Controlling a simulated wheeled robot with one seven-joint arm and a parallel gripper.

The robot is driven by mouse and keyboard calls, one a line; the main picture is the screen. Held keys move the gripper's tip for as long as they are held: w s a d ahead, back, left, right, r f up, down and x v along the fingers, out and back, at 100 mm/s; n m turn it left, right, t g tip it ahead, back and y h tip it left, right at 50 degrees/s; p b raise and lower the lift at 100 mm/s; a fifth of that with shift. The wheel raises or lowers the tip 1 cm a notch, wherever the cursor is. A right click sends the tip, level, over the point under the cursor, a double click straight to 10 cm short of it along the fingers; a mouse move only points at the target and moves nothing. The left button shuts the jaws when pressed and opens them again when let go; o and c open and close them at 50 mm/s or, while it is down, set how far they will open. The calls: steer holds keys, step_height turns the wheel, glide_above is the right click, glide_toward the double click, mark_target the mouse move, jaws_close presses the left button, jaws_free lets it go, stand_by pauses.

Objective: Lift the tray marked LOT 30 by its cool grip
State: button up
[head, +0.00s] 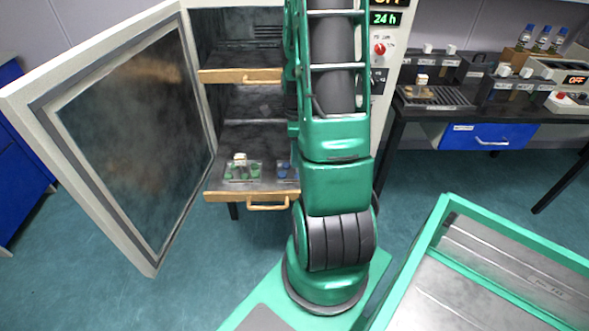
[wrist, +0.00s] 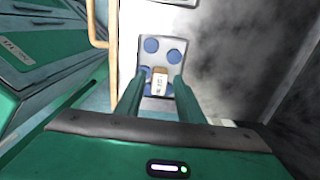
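In the wrist view a small grey tray (wrist: 164,32) holds several blue discs. A tan and white grip block (wrist: 160,82) with small unreadable marks stands at its near part. My gripper (wrist: 160,80) is open, with one green finger on each side of the block and a gap to both. In the head view the blue-disc tray (head: 287,178) lies on the lower pulled-out shelf, partly hidden by my arm. Left of it is a tray (head: 229,179) with green discs and a pale block. My gripper is hidden there. No LOT number is legible.
The oven door (head: 130,140) stands open at the left. The lower shelf (head: 225,195) has a wooden front edge and handle; another shelf (head: 240,75) is above. A bench (head: 450,108) with racks and instruments stands at the right.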

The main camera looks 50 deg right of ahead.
steer(key=shift+c, duration=0.3)
jaws_close()
steer(key=shift+r, duration=1.5)
